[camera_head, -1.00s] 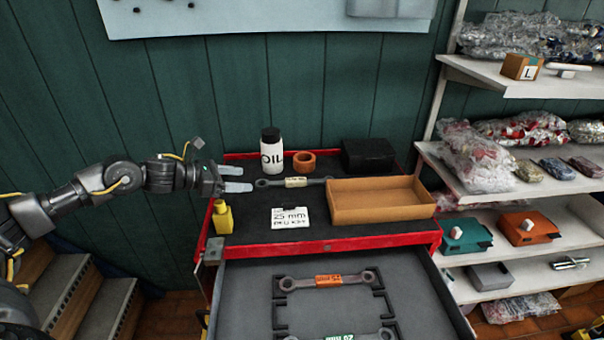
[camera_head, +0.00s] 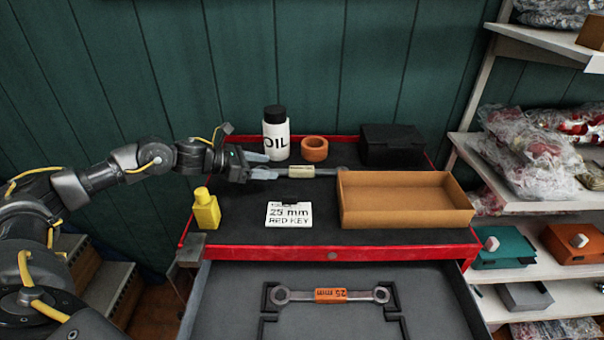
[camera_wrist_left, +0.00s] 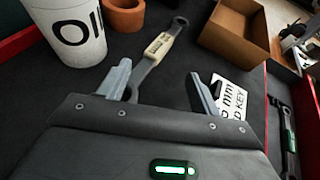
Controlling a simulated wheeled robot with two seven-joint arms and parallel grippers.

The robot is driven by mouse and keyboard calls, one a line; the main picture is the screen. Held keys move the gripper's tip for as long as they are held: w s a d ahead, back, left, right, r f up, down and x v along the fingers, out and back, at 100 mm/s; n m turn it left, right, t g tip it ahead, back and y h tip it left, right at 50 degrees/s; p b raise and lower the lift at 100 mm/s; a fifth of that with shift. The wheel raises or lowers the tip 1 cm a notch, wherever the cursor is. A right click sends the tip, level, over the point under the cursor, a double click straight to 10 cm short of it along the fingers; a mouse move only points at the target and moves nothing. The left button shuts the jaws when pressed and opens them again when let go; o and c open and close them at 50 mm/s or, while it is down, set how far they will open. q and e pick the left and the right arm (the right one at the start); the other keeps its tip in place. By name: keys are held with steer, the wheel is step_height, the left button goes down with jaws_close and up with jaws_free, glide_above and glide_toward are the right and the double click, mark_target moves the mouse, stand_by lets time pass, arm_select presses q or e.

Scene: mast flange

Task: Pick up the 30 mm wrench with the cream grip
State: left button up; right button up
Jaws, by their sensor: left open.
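The wrench with the cream grip (camera_head: 301,171) lies on the black top of the red tool chest, behind the white card. In the left wrist view its cream grip (camera_wrist_left: 159,46) shows just ahead of my jaws, with the near end of the wrench between the fingers or partly hidden by the left one. The marking on the grip is too small to read. My left gripper (camera_head: 262,165) is open and empty at the left end of this wrench; it also shows in the left wrist view (camera_wrist_left: 160,85). My right gripper is out of view.
A white oil bottle (camera_head: 276,135) and an orange ring (camera_head: 314,149) stand close behind the wrench. An open cardboard box (camera_head: 405,218) is at its right end. A yellow bottle (camera_head: 206,210) stands front left. The open drawer holds an orange-grip 25 mm wrench (camera_head: 330,296).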

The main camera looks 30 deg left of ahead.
mark_target(302, 167)
arm_select(q)
steer(key=p+x, duration=0.1)
steer(key=x, duration=0.3)
steer(key=shift+w+d+p, duration=0.2)
steer(key=shift+d+p, duration=0.1)
steer(key=shift+w+f, duration=0.15)
steer(key=shift+w+d, duration=0.1)
steer(key=shift+d, duration=0.05)
steer(key=p+x, duration=0.1)
steer(key=x, duration=0.1)
steer(key=p+x, duration=0.2)
steer(key=shift+w+d, duration=0.1)
steer(key=shift+w, duration=0.25)
steer(key=shift+w+d, duration=0.1)
steer(key=shift+w, duration=0.05)
steer(key=shift+c, duration=0.5)
steer(key=c, duration=0.9)
steer(key=shift+c, duration=0.6)
